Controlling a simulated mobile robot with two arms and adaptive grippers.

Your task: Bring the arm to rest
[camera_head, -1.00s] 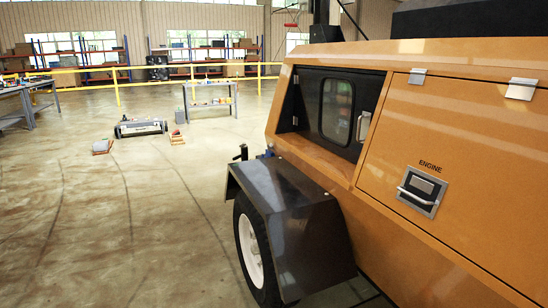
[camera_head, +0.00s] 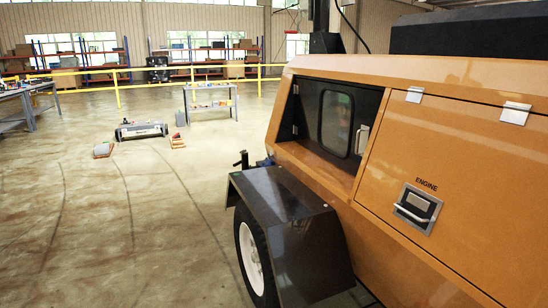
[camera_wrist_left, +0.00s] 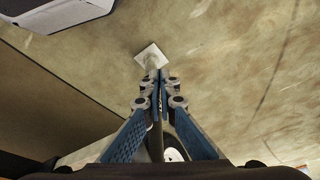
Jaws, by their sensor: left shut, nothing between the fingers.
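My left gripper (camera_wrist_left: 157,78) shows in the left wrist view with its blue-sided fingers together. It is shut and empty. Past its fingertips a pale square plate (camera_wrist_left: 150,55) with a short post lies on the brown floor; I cannot tell whether the fingers are near it or well above it. Neither arm shows in the head view, and my right gripper is in neither view.
An orange light tower trailer (camera_head: 400,150) with a dark fender (camera_head: 285,200) and wheel (camera_head: 250,255) fills the right side. The floor (camera_head: 100,230) at left is open. A workbench (camera_head: 30,95), a small table (camera_head: 210,102) and a yellow railing (camera_head: 160,84) stand farther back.

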